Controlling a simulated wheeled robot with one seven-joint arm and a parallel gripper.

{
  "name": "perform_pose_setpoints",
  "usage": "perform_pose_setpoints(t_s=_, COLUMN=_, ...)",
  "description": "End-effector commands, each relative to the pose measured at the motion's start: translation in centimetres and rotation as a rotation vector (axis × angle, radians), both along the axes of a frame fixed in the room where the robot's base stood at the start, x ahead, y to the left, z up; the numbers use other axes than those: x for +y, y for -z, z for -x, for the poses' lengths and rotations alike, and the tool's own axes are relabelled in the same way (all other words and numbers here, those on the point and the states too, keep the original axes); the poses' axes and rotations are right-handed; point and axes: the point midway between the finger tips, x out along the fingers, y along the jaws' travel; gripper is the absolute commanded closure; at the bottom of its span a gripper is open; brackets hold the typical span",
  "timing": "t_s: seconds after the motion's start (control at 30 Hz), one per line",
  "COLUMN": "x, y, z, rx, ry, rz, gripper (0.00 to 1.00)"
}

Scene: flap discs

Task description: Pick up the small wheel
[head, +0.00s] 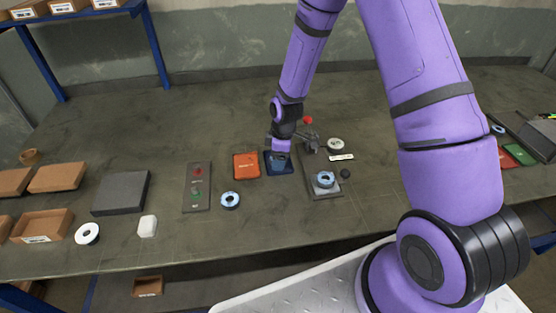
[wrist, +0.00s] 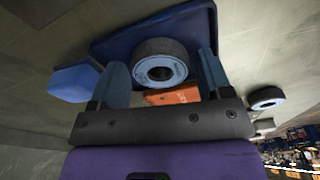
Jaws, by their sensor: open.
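A grey abrasive wheel with a pale blue face and a dark centre hole (wrist: 161,66) sits on a dark blue tray (wrist: 108,42) in the wrist view. It looks like the small wheel, though size is hard to judge. My gripper (wrist: 163,70) is open, with one blue finger on each side of the wheel; small gaps seem to show, and contact cannot be told. In the head view my gripper (head: 279,160) is low over the same tray (head: 287,171), and the wheel is mostly hidden there.
An orange box (head: 246,166) lies close left of the tray. Other discs lie near: one blue-faced (head: 230,201), one on a grey plate (head: 324,180), one pale (head: 335,145). The bench front is mostly clear.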

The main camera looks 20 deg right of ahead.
Motion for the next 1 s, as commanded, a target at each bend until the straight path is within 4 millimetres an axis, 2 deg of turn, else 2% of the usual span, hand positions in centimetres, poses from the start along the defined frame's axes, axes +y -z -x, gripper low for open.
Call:
perform_pose_setpoints(t_s=0.2, x=0.0, y=0.0, z=0.0, rx=0.000, ry=0.000, rz=0.000, gripper=0.28)
perform_pose_setpoints(t_s=0.37, x=0.0, y=0.0, z=0.0, rx=0.000, ry=0.000, rz=0.000, gripper=0.65)
perform_pose_setpoints(t_s=0.4, x=0.0, y=0.0, z=0.0, rx=0.000, ry=0.000, rz=0.000, gripper=0.66)
perform_pose_setpoints(t_s=0.77, x=0.0, y=-0.3, z=0.0, rx=0.000, ry=0.000, rz=-0.001, gripper=0.67)
perform_pose_setpoints(t_s=1.0, x=0.1, y=-2.4, z=-0.1, rx=-0.003, ry=-0.001, rz=-0.001, gripper=0.67)
